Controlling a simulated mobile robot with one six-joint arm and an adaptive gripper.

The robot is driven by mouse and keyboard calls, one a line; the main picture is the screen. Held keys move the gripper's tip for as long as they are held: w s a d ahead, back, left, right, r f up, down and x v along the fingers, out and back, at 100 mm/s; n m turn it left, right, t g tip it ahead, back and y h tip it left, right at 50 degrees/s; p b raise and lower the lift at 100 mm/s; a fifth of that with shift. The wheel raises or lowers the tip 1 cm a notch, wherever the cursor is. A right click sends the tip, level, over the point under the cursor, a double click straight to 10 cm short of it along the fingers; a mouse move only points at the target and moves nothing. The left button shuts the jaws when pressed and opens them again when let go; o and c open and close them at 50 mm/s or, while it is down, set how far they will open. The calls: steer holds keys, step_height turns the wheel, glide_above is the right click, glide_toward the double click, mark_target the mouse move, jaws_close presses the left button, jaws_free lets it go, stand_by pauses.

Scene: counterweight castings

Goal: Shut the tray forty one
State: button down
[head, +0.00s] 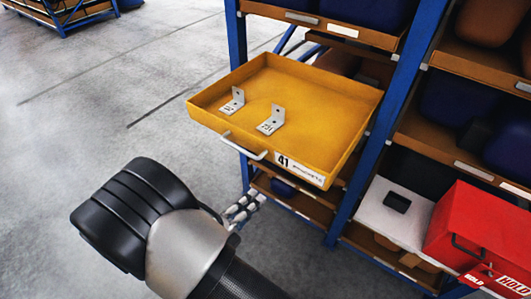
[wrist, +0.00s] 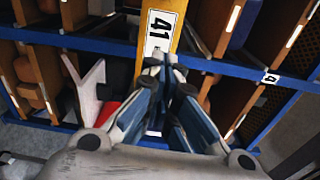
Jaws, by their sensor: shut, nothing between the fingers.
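The yellow tray forty one (head: 340,105) stands pulled far out of the blue rack. Its front bears a white label "41" (head: 300,168) and a pale bar handle (head: 243,147). Two grey angle brackets, one at left (head: 232,101) and one at right (head: 271,120), rest on its floor. My gripper (head: 246,203) is shut and empty, below and in front of the tray's front face, apart from it in the head view. In the wrist view my gripper (wrist: 162,62) overlaps the yellow tray front (wrist: 147,62) just beside its label (wrist: 161,30); any contact cannot be told.
The blue rack (head: 405,80) holds brown shelves with dark and brown castings around the tray. Open grey floor (head: 110,100) lies to the left.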

steer(key=a+n, duration=0.1)
steer(key=b, duration=0.3)
glide_toward(284, 161)
steer(key=shift+t+y, duration=0.3)
steer(key=shift+t, duration=0.1)
steer(key=x, duration=0.5)
steer(key=shift+d+f, duration=0.3)
steer(key=shift+d, duration=0.2)
steer(key=shift+w+d+r, duration=0.1)
steer(key=shift+w+d, duration=0.25)
steer(key=shift+w, duration=0.3)
